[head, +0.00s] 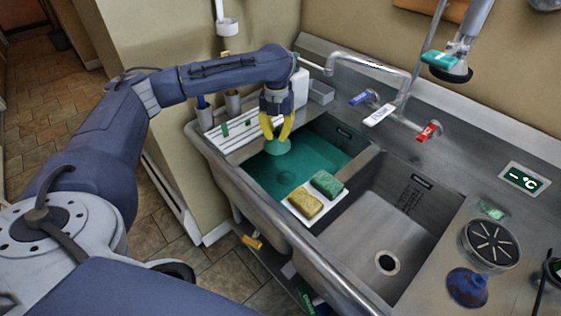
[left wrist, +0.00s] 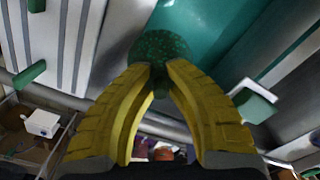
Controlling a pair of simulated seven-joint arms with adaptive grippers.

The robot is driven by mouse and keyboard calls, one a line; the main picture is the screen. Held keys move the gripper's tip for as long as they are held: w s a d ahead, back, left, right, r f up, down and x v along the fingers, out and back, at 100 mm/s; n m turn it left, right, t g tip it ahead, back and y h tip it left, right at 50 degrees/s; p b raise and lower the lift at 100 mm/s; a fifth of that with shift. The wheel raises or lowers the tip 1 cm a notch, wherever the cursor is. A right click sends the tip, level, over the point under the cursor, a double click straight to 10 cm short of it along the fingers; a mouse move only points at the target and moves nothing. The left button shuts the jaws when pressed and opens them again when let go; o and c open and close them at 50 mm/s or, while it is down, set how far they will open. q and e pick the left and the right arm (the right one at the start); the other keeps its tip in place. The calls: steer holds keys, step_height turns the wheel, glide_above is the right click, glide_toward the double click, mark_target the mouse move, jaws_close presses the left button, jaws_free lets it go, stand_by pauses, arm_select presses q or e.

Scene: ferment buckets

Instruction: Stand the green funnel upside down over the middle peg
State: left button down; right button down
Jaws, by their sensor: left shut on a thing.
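The green funnel (head: 278,147) is held by my left gripper (head: 277,131), whose yellow fingers are shut on its narrow end. Its wide end points down, away from the gripper. In the left wrist view the funnel (left wrist: 160,46) shows as a speckled green disc beyond the fingertips (left wrist: 160,68). It hangs near the border between the white ribbed board (head: 213,137) and the teal-filled left basin. A short green peg (head: 224,128) stands on the board, left of the funnel. The left wrist view shows green pegs (left wrist: 30,75) and (left wrist: 37,5); I cannot tell which is the middle one.
The left basin (head: 300,165) holds teal liquid. A yellow sponge (head: 305,202) and a green sponge (head: 327,184) lie on a white tray by the divider. The right basin (head: 375,225) is empty. Cups (head: 233,103) stand behind the board. A blue funnel-like piece (head: 467,287) is at right.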

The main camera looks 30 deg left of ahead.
arm_select(q)
steer(key=w+a+r+n, duration=0.2)
steer(key=w+a+r, duration=0.25)
steer(key=a, duration=0.35)
step_height(320, 180, up, 2)
steer(key=n, duration=0.2)
glide_above(248, 120)
steer(key=shift+a+f, duration=0.1)
steer(key=shift+f, duration=3.15)
steer(key=shift+f, duration=0.5)
jaws_free()
steer(key=shift+r, duration=0.25)
steer(key=shift+r, duration=0.8)
steer(key=shift+r, duration=0.4)
